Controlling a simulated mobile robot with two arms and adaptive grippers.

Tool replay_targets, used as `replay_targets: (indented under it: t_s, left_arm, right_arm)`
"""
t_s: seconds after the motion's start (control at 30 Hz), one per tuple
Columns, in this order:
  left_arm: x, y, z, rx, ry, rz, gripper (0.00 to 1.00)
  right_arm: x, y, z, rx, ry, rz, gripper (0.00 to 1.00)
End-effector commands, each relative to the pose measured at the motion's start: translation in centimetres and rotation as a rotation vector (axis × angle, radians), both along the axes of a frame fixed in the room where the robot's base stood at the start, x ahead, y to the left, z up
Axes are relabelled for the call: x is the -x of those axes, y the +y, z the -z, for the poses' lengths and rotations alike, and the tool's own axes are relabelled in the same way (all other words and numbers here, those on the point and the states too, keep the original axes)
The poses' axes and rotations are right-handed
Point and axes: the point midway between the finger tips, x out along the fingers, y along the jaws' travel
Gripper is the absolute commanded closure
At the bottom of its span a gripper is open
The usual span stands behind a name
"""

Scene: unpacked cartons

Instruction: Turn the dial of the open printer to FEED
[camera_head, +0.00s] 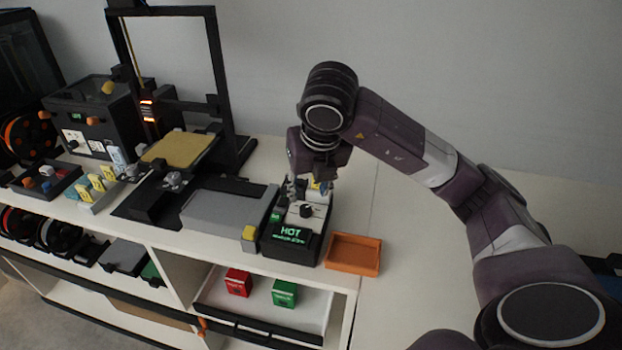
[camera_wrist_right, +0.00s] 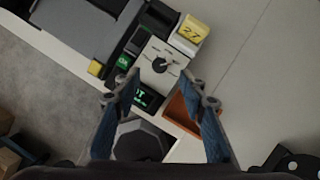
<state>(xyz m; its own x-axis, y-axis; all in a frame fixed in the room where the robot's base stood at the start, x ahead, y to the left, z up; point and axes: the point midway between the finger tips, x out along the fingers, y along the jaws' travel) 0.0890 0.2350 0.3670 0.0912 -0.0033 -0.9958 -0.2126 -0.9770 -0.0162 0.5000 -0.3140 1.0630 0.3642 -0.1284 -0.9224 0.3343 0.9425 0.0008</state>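The open printer has a black upright frame (camera_head: 214,60) and a yellow bed (camera_head: 178,149). Beside it, a control box with a lit HOT display (camera_head: 291,233) carries a black dial (camera_head: 306,211) on a pale panel. In the right wrist view, the dial (camera_wrist_right: 159,65) lies beyond my fingertips, roughly centred between them. Its markings are too small to read. My right gripper (camera_head: 308,191) is just above the control box, pointing down. In its wrist view, the gripper (camera_wrist_right: 160,98) has its fingers wide apart with nothing held. My left gripper is not in view.
An orange tray (camera_head: 353,254) lies right of the control box. A yellow block marked 27 (camera_wrist_right: 193,28) stands by the dial panel. A dark enclosed printer (camera_head: 92,107) stands at the left.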

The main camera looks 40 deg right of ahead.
Motion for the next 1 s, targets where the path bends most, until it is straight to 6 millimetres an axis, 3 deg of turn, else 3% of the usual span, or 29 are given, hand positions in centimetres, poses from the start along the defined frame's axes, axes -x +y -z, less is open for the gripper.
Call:
replay_targets:
  t_s: [0.13, 0.4, 1.0]
  left_arm:
    - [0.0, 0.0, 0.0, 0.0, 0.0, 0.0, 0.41]
    - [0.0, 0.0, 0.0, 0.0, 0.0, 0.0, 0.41]
    - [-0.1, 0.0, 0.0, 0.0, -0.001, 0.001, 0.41]
  right_arm:
    - [0.6, 0.2, -2.0, 0.001, -0.004, 0.001, 0.62]
    - [1.4, 0.5, -3.7, 0.001, -0.002, 0.0, 0.62]
    - [1.6, 0.6, -4.0, -0.001, 0.002, 0.001, 0.62]
